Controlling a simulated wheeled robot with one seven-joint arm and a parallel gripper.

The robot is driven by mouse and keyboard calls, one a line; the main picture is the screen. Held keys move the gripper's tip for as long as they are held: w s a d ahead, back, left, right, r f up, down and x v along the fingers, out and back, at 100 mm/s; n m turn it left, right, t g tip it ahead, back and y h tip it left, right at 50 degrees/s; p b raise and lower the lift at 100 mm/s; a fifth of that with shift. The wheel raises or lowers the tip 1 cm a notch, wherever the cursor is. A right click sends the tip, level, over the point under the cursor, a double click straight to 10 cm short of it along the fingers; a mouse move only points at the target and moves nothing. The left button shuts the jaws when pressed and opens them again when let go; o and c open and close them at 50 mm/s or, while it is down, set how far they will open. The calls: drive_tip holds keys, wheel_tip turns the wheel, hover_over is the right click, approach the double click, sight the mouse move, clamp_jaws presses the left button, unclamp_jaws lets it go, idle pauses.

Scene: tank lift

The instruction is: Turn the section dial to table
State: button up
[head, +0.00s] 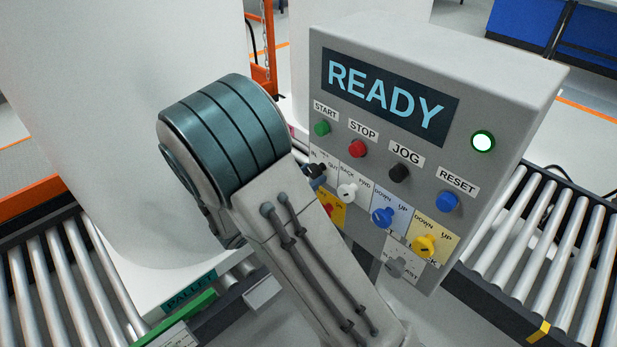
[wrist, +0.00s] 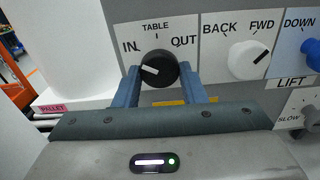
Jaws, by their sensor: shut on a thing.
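The section dial (wrist: 160,69) is a round black knob with a white pointer mark, below the labels IN, TABLE and OUT. Its white mark points to the left, toward the IN side and away from TABLE at the top. My gripper (wrist: 160,80) has one blue finger on each side of the dial and is shut on it. In the head view the dial (head: 317,170) shows as a small black knob at the left of the control box, and my arm hides most of my gripper.
The grey control box (head: 508,105) displays READY, with a lit green lamp (head: 482,142). To the right of the dial are the white BACK/FWD knob (wrist: 248,60) and a blue knob (wrist: 311,53). Roller conveyors flank the box; a large white cylinder (head: 110,120) stands at left.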

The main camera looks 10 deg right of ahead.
drive_tip(key=m+b, duration=0.5)
drive_tip(key=m, duration=0.1)
drive_tip(key=shift+w+a+f+b, duration=0.1)
drive_tip(key=shift+w+f+b, duration=0.1)
drive_tip(key=shift+b, duration=0.2)
drive_tip(key=m+b, duration=0.3)
drive_tip(key=b, duration=0.1)
drive_tip(key=shift+r+m, duration=0.1)
drive_tip(key=shift+m, duration=0.3)
drive_tip(key=shift+r+m+b, duration=0.15)
drive_tip(key=shift+m+b, duration=0.65)
drive_tip(key=shift+b, duration=0.15)
drive_tip(key=shift+r, duration=0.1)
drive_tip(key=o, duration=1)
